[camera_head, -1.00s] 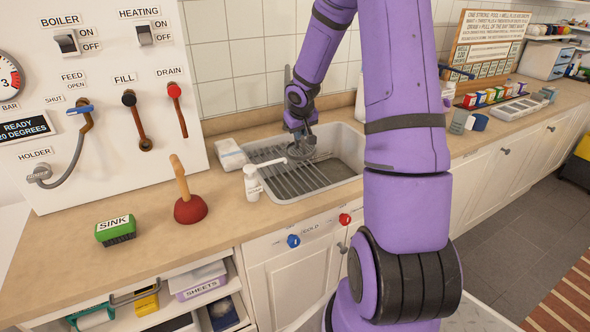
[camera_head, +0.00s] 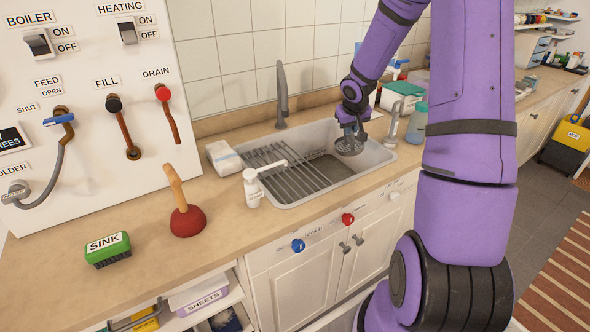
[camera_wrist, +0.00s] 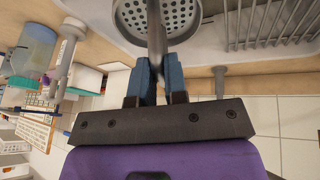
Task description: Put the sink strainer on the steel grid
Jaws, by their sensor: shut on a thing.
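The sink strainer (camera_head: 349,147) is a round grey metal disc with holes. My gripper (camera_head: 352,124) is shut on it and holds it over the right part of the sink. In the wrist view the perforated strainer (camera_wrist: 158,18) lies beyond the fingertips of my gripper (camera_wrist: 153,62), with a grey stem between the fingers. The steel grid (camera_head: 285,176) is a rack of parallel bars across the left part of the sink. It also shows at the upper right of the wrist view (camera_wrist: 270,20). The strainer is to the right of the grid and apart from it.
The sink (camera_head: 335,180) is open below the strainer. A tall faucet (camera_head: 282,95) stands behind it, and a white pump bottle (camera_head: 252,188) stands at its front left. A bottle (camera_head: 417,124) and a green-topped box (camera_head: 403,90) stand to the right.

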